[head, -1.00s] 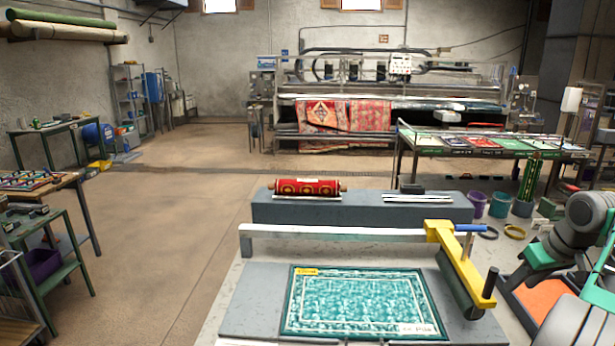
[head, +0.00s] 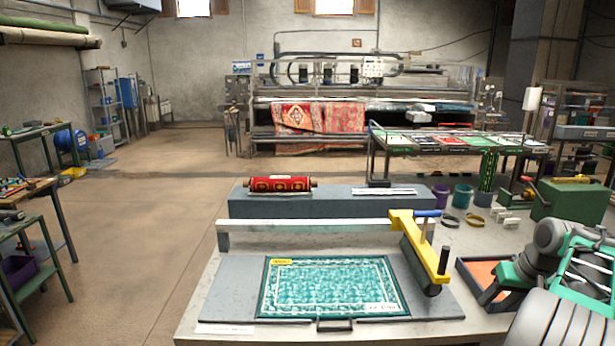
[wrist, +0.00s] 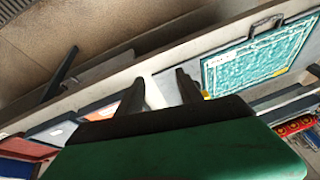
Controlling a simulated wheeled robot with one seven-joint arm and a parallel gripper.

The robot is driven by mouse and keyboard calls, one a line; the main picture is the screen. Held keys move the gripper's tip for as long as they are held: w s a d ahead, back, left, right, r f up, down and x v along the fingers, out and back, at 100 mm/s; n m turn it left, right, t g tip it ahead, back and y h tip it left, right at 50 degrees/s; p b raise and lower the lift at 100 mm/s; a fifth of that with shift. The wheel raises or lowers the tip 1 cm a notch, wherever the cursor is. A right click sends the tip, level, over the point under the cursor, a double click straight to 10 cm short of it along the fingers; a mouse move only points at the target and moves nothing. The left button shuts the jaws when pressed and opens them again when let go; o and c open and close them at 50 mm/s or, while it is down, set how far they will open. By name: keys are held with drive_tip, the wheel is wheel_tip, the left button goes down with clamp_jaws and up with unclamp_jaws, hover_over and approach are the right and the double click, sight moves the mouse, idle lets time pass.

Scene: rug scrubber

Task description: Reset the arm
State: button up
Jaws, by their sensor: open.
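My gripper (wrist: 158,88) shows in the wrist view with its two dark fingers apart and nothing between them. In the head view my arm is folded at the lower right, and the fingertips cannot be made out there. A teal patterned rug (head: 330,287) lies flat on a grey board (head: 232,290) on the workbench, left of my arm. The rug also shows at the upper right of the wrist view (wrist: 258,55). A yellow scrubber head with a dark roller (head: 420,258) sits on a pale rail (head: 310,225), at the right side of the rug.
A red rolled rug (head: 280,184) lies on a grey block (head: 330,205) behind the rail. An orange-lined tray (head: 483,272) is close beside my arm. A green box (head: 570,200) and purple and teal buckets stand at the right. The floor on the left is open.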

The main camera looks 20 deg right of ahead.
drive_tip(key=s+a+f+m+g+y, duration=0.1)
drive_tip(key=s+a+f+m, duration=0.1)
drive_tip(key=s+a+f, duration=0.3)
drive_tip(key=s+a+f+m+g, duration=0.2)
drive_tip(key=s+a+f, duration=0.1)
drive_tip(key=a+f, duration=0.4)
drive_tip(key=s+a+r+n+h, duration=0.1)
drive_tip(key=a+n, duration=0.1)
drive_tip(key=a, duration=0.9)
drive_tip(key=s+a+r+n, duration=0.1)
drive_tip(key=a, duration=0.9)
drive_tip(key=w+a+r+n+t, duration=0.1)
drive_tip(key=w+a+r+n, duration=0.1)
drive_tip(key=a, duration=0.5)
drive_tip(key=w+a+r+n+t, duration=0.1)
drive_tip(key=w+a+r+n, duration=0.1)
drive_tip(key=a+r+n, duration=0.2)
drive_tip(key=a, duration=0.3)
drive_tip(key=shift+r, duration=0.4)
drive_tip(key=shift+c, duration=0.7)
